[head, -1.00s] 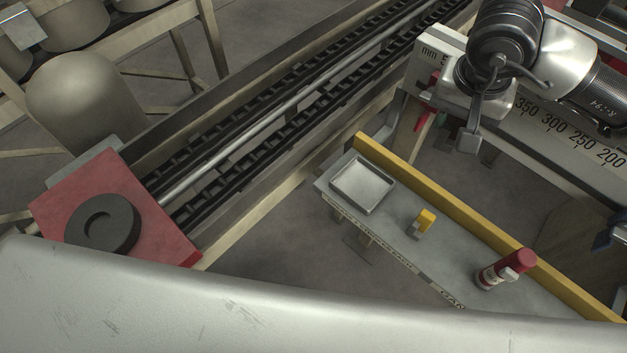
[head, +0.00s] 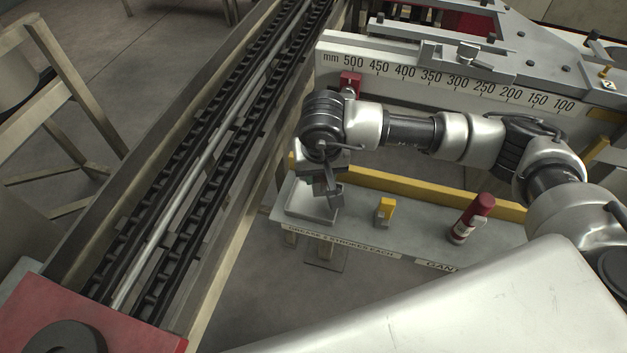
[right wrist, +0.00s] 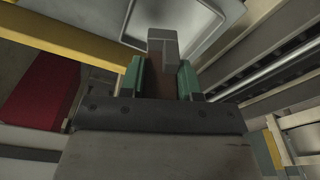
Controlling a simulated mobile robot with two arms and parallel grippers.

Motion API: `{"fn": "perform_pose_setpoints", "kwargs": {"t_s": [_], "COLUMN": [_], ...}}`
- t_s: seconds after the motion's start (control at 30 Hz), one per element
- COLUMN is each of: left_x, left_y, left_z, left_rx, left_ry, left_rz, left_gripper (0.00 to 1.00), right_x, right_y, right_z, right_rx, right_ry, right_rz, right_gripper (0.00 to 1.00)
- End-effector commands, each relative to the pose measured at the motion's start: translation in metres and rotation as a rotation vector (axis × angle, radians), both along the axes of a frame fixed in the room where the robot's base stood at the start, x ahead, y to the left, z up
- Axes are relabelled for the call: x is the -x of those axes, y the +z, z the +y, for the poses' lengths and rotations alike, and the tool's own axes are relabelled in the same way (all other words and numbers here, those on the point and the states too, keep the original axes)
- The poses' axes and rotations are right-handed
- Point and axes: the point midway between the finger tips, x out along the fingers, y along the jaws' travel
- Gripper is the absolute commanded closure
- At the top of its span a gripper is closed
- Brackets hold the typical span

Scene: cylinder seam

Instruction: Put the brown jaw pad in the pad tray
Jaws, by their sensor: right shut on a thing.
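My right gripper (head: 326,188) hangs over the right part of the pad tray (head: 304,207), a shallow grey metal tray at the left end of the shelf. In the right wrist view, its green fingers (right wrist: 160,78) are shut on the brown jaw pad (right wrist: 158,84), whose grey end points toward the tray (right wrist: 203,22). The pad is still held, and the tray floor that shows is empty. The pad is hard to make out in the head view. My left gripper is not in view.
A yellow pad with a grey part (head: 385,209) stands on the shelf (head: 420,229) right of the tray. A yellow rail (head: 430,192) runs along the back, below a white scale beam (head: 420,80).

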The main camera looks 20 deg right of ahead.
Motion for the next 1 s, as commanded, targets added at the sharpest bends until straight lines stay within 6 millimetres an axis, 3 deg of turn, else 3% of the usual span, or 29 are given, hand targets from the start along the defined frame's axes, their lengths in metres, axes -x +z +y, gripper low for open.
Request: {"fn": "perform_pose_setpoints", "kwargs": {"t_s": [0.23,0.5,0.87,0.9,1.0], "left_x": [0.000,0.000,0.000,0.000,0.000], "left_y": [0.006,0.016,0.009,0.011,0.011], "left_z": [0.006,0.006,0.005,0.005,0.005], "left_rx": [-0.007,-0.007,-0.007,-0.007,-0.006], "left_ry": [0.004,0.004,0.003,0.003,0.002], "left_rz": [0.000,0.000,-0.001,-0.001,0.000], "left_gripper": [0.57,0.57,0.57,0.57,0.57], "right_x": [-0.002,-0.002,-0.003,-0.003,-0.003], "right_y": [-0.013,-0.046,-0.051,-0.050,-0.049], "right_z": [0.011,0.010,0.010,0.010,0.010], "right_rx": [-0.001,0.001,0.000,0.000,0.000], "right_ry": [-0.002,-0.002,-0.001,-0.002,-0.002], "right_rz": [0.002,0.000,-0.001,-0.001,0.000], "right_gripper": [0.94,0.94,0.94,0.64,0.48]}}
